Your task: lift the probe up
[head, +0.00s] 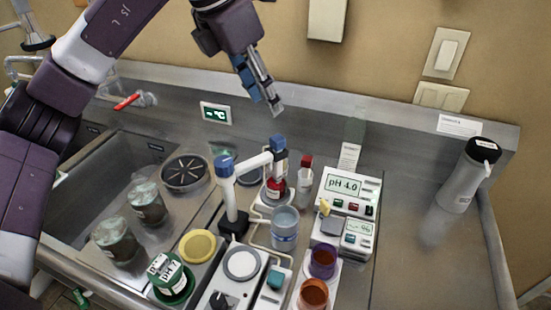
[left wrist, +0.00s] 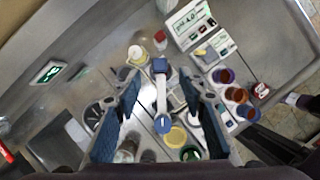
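The probe (head: 279,155) has a blue cap and hangs upright at the end of a white arm on a stand (head: 229,195) with a blue knob. Its lower end is over the red-labelled bottle and clear beaker area; I cannot tell what it sits in. In the left wrist view the probe's blue cap (left wrist: 160,65) shows between and beyond the fingers. My left gripper (head: 267,103) is high above the probe, apart from it, its fingers spread and empty; it also shows in the left wrist view (left wrist: 160,80).
A clear beaker (head: 285,230), a pH meter (head: 347,190) reading 4.0, and brown cups (head: 313,294) crowd the bench around the stand. A sink (head: 85,210) with jars lies left. A black-capped grey bottle (head: 466,180) stands right, with bare steel before it.

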